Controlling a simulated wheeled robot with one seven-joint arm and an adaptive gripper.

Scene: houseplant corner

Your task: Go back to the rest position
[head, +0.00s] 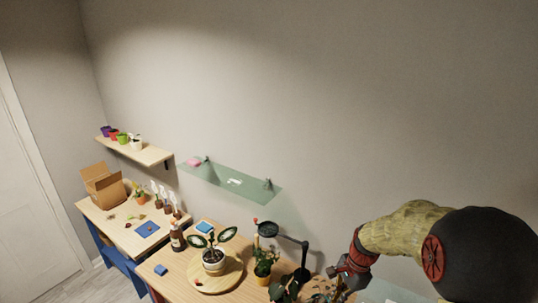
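My arm reaches in from the right side of the head view and bends down toward the wooden table. My gripper (334,273) is small and dark at the lower edge of the picture, above the right part of the table (205,294). Its fingers are too small and too close to other dark items to tell whether they are open, shut or holding anything. A dark stand with a round head (303,272) stands just left of it. A leafy plant (284,290) is below and left of the gripper, partly cut off by the picture's edge.
A potted plant (213,262) stands on a round wooden board (230,281). A glass shelf (250,192) and a wooden shelf (153,153) are on the wall. A cardboard box (103,188) sits far left. The air above the table is mostly free.

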